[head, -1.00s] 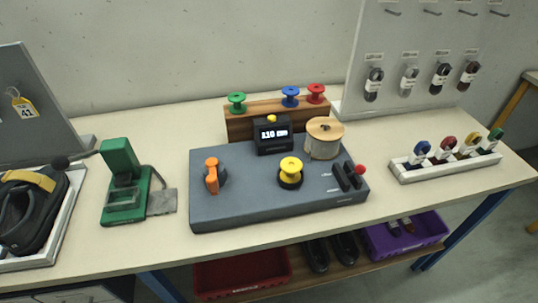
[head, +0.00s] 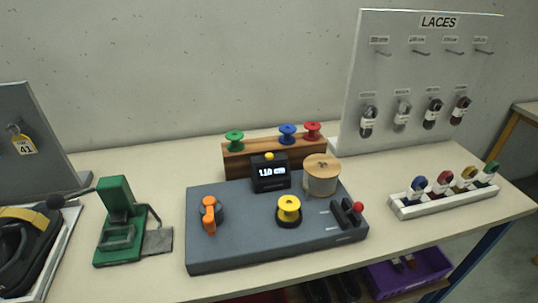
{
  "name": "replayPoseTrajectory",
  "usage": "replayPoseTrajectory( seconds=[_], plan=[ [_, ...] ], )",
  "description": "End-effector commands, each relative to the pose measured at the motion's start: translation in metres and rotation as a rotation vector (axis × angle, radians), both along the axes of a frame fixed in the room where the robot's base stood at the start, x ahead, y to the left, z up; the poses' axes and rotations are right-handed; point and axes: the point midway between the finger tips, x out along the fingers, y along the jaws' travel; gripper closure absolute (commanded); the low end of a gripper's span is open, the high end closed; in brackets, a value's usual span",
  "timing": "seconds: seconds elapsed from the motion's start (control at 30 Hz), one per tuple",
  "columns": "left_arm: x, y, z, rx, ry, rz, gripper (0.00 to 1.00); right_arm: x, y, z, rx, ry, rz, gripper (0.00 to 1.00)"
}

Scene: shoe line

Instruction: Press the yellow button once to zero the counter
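A small yellow button (head: 269,156) sits on top of the black counter box (head: 270,175). The counter's lit display reads about 110 cm, though the digits are small. The counter stands at the back of a grey machine base (head: 240,248), in front of a wooden spool rack (head: 234,163). Neither of my grippers shows in the head view.
On the base are an orange handle (head: 209,215), a wound spool (head: 321,178) and a red-knobbed lever (head: 350,212). A green press (head: 117,222) stands left. A white lace holder (head: 441,204) and LACES board (head: 400,75) are right. Bare table lies between.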

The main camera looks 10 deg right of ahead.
Motion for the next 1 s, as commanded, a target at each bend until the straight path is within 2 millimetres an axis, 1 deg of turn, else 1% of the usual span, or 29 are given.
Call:
replayPoseTrajectory(
  seconds=[0.03,0.3,1.0],
  plan=[
    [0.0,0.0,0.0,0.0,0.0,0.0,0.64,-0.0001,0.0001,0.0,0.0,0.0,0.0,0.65],
    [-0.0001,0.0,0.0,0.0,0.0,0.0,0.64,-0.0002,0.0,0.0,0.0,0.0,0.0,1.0],
    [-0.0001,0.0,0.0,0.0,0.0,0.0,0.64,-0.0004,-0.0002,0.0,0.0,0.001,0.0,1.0]
  ],
)
